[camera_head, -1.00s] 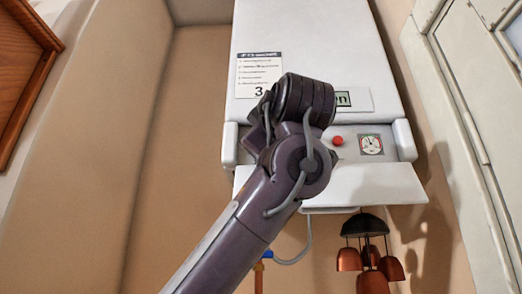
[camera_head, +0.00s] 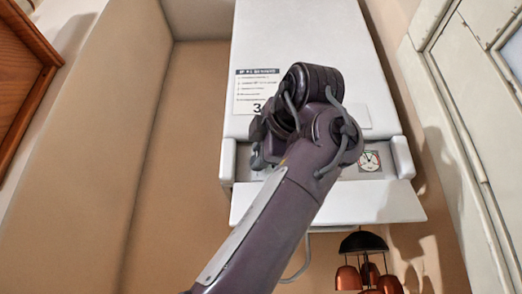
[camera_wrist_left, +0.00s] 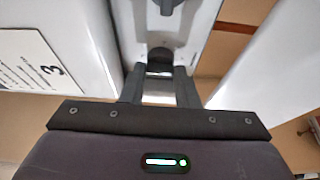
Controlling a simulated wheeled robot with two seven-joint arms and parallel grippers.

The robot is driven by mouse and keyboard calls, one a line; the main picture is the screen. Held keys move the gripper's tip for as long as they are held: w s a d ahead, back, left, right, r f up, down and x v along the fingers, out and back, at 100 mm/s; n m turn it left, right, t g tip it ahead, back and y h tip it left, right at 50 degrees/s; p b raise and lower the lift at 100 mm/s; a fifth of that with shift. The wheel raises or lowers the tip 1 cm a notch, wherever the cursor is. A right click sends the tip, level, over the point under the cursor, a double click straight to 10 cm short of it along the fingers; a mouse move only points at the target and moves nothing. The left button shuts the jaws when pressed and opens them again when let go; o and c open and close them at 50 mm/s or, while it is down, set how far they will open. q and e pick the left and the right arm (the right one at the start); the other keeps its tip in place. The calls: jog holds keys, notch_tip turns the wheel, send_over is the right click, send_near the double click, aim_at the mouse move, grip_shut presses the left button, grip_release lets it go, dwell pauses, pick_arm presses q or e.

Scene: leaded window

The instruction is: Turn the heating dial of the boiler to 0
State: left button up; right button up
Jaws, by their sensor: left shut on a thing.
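The white boiler (camera_head: 300,45) fills the middle of the head view, with its control strip behind a lowered white flap (camera_head: 375,203). My left gripper (camera_head: 262,152) is at the left part of that strip, its fingertips mostly hidden by my own wrist. In the left wrist view, the left gripper (camera_wrist_left: 160,78) is shut on a dark round dial (camera_wrist_left: 160,58) on the pale panel. A second dark knob (camera_wrist_left: 167,5) shows beyond it, cut by the top edge. No markings or pointer setting are readable, so I cannot tell which dial is which. My right gripper is out of view.
A round gauge (camera_head: 370,161) sits right of my wrist on the strip. A paper notice (camera_head: 252,92) with a 3 is on the boiler front. Copper bells (camera_head: 368,275) hang below the flap.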

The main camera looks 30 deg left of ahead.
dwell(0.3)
pick_arm(q)
jog(key=o, duration=1)
jog(key=shift+w, duration=0.1)
jog(key=shift+c, duration=0.2)
jog(key=b+v, duration=0.1)
jog(key=v, duration=0.6)
jog(key=shift+s+d, duration=0.25)
jog(key=shift+d, duration=0.05)
